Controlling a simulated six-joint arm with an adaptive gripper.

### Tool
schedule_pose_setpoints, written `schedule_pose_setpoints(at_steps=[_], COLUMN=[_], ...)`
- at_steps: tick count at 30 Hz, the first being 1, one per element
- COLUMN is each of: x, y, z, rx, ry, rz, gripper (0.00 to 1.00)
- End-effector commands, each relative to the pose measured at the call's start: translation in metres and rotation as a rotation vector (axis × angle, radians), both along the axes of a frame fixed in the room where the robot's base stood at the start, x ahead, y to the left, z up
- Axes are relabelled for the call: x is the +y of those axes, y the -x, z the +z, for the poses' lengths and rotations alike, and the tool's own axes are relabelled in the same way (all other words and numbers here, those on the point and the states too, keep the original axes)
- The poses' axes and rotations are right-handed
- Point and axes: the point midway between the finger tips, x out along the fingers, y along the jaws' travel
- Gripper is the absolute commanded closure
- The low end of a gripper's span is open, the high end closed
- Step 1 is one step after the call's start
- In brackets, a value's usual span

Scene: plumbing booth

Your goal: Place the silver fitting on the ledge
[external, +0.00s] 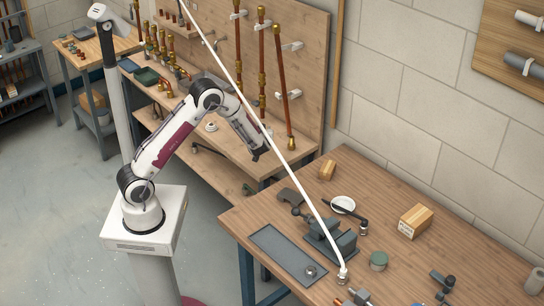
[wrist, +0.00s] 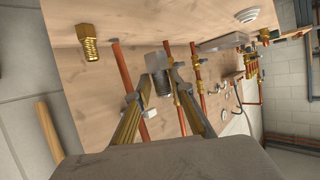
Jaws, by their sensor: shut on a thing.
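My gripper (external: 257,152) is in the air in the external view, at the end of the outstretched arm, in front of the pipe board's lower right part. In the wrist view my gripper (wrist: 158,88) is shut on a small silver-grey fitting (wrist: 164,88), held between the fingertips. In the external view the fitting is too small to tell apart from the gripper. A wooden ledge (external: 225,143) runs along the foot of the pipe board in the external view, with small fittings on it. The gripper is apart from the ledge, near its right end.
Copper pipes (external: 262,60) stand on the wooden board (external: 312,75) behind the gripper. A workbench (external: 390,262) at the right holds a vise (external: 330,238), a grey mat (external: 286,252) and a wood block (external: 415,221). A long white line crosses the external view diagonally.

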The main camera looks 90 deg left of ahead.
Motion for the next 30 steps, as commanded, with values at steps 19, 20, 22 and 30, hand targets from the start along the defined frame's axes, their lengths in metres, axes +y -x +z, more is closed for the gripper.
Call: schedule_pose_setpoints(at_steps=[19,20,22,30], x=[0.15,0.156,0.165,0.174], y=[0.056,0.056,0.051,0.018], z=[0.009,0.01,0.012,0.019], rx=[0.007,0.008,0.01,0.019], ry=[-0.005,-0.006,-0.006,-0.007], rz=[-0.071,-0.085,-0.124,-0.267], gripper=[1.0,1.0,1.0,1.0])
